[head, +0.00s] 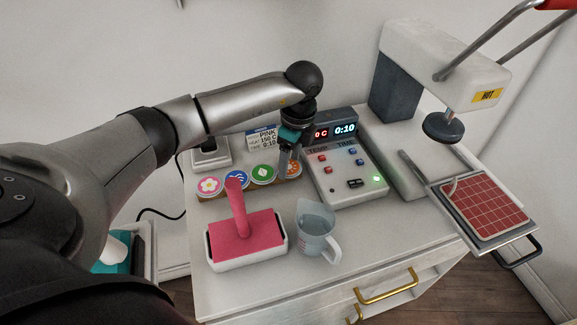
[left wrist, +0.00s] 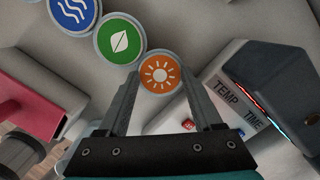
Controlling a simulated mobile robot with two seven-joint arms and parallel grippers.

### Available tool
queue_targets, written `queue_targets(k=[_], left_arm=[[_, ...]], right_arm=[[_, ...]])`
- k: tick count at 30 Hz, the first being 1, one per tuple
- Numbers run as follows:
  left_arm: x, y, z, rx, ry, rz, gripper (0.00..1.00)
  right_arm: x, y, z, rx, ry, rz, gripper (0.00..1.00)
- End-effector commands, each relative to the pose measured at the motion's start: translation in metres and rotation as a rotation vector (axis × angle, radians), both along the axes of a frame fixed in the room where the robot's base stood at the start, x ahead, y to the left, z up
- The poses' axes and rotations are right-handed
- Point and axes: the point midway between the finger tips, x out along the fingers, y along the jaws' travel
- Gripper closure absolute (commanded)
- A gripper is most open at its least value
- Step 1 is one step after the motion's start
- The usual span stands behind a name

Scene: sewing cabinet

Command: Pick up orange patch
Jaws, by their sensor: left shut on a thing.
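The orange patch (left wrist: 160,74) is a round disc with a white sun symbol. In the left wrist view it sits between the fingertips of my left gripper (left wrist: 162,88), which is shut on it. In the head view the orange patch (head: 291,169) shows at the right end of a row of round patches, partly hidden by my left gripper (head: 287,165). The green leaf patch (left wrist: 121,39) lies right beside it, and the blue wave patch (left wrist: 73,10) lies beyond that. My right gripper is not in view.
A pink patch (head: 209,186) ends the row. A control box (head: 345,170) stands close right of my gripper. A pink-handled tool in a white tray (head: 247,262) and a measuring jug (head: 316,235) stand in front. A heat press (head: 440,60) is at right.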

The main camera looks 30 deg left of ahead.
Motion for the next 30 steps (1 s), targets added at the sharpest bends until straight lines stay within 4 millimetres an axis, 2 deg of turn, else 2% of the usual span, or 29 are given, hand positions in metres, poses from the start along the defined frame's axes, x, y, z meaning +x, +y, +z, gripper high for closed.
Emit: queue_targets(k=[1, 7, 16, 23, 30], left_arm=[[0.0, 0.0, 0.0, 0.0, 0.0, 0.0, 0.63], [0.0, 0.0, 0.0, 0.0, 0.0, 0.0, 0.85], [0.0, 0.0, 0.007, 0.0, -0.002, -0.001, 0.85], [0.001, 0.0, 0.051, 0.0, -0.004, 0.0, 0.86], [0.001, 0.0, 0.093, 0.0, -0.002, -0.001, 0.87]], right_arm=[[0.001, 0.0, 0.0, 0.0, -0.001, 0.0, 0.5], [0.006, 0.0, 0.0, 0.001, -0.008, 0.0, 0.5], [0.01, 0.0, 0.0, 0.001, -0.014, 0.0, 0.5], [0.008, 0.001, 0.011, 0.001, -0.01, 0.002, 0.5], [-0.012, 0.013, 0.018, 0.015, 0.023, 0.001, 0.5]])
